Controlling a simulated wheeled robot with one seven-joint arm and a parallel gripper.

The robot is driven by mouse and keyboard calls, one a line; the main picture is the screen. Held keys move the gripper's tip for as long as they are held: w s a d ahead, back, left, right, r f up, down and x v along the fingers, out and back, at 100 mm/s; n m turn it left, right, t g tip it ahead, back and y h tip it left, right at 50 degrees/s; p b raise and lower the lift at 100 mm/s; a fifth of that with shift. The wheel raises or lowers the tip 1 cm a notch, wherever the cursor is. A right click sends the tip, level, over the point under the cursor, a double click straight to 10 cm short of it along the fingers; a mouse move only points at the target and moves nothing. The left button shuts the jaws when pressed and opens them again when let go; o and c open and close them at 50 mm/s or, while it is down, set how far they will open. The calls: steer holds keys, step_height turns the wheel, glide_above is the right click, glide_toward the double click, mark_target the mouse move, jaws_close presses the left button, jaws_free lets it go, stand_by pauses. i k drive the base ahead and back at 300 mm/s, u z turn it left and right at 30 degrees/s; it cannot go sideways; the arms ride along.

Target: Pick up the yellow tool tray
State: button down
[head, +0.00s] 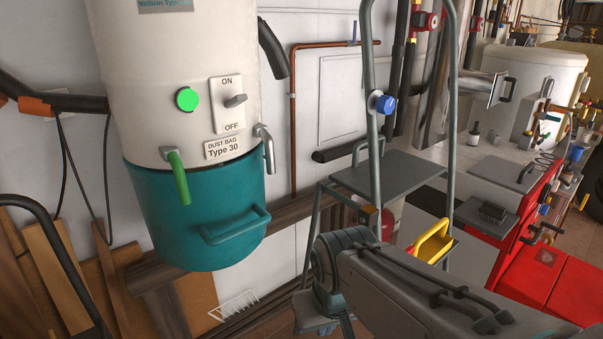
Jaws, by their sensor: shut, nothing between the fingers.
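The yellow tool tray (433,243) shows in the head view, right of centre. It has a raised handle and sits low at the grey stepladder (390,178), beside its right side. My arm reaches in from the lower right and covers the tray's lower part and what lies under it. I cannot make out my gripper: the end of my arm is hidden behind its own links or below the picture.
A white and teal dust collector (195,235) hangs at the left. Wooden boards (55,270) lean below it. A red machine (510,265) and a pale tank (525,85) stand at the right. The stepladder's rails rise close behind my arm.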

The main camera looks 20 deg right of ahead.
mark_target(431, 246)
steer(key=z, duration=1.1)
steer(key=k, duration=0.6)
steer(key=u, duration=0.4)
steer(key=i, duration=1.4)
steer(key=z, duration=0.95)
